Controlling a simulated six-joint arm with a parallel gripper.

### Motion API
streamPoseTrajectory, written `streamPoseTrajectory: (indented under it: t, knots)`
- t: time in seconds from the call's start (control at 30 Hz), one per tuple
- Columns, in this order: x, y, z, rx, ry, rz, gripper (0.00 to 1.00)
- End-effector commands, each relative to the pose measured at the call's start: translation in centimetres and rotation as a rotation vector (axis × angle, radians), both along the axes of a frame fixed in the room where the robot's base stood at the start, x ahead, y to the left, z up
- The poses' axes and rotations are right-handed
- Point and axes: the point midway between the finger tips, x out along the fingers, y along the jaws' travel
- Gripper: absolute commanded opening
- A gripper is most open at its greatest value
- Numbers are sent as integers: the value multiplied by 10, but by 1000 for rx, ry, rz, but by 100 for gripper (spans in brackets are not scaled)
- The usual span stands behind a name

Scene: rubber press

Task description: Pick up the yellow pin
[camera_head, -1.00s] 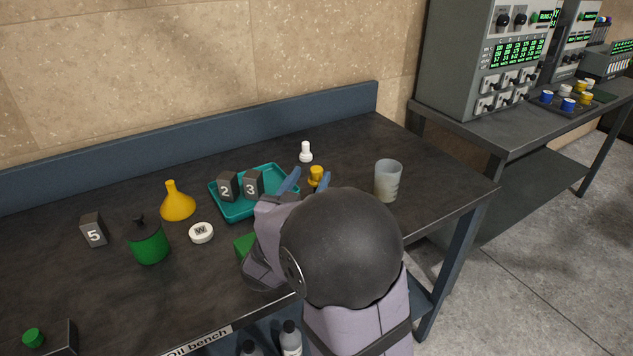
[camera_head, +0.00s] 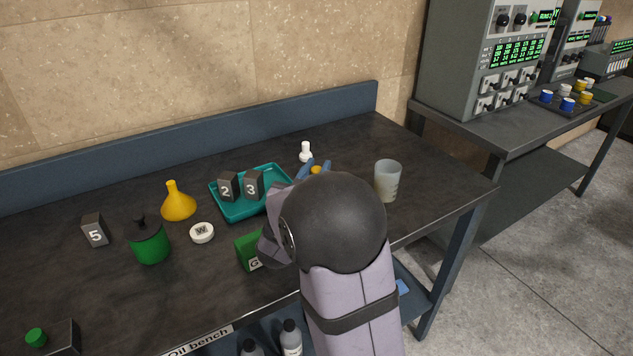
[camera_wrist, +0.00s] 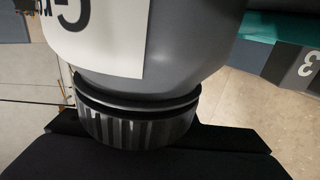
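The yellow pin (camera_head: 316,170) stands on the dark bench right of the teal tray in the head view. Only its yellow top shows; my gripper hides the rest. The blue fingertips of my gripper (camera_head: 317,165) are at the pin, with its top showing between them. I cannot tell whether they press on it. The wrist view shows no yellow pin. There, a large grey rounded body (camera_wrist: 190,45) with a white lettered label and a dark ridged ring fills the middle; I cannot tell what it is.
A white pin (camera_head: 306,151) stands just behind my fingers. A translucent cup (camera_head: 387,181) is to the right. The teal tray (camera_head: 236,213) holds blocks 2 and 3. A green block (camera_head: 249,249) is near my wrist.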

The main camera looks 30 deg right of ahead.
Motion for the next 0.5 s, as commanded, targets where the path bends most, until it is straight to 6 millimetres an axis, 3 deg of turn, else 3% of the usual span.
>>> streamPoseTrajectory:
  t: [0.33,0.5]
  knots:
    - [0,0,2,-1,-2,0,0]
    - [0,0,15,0,-6,-1,0]
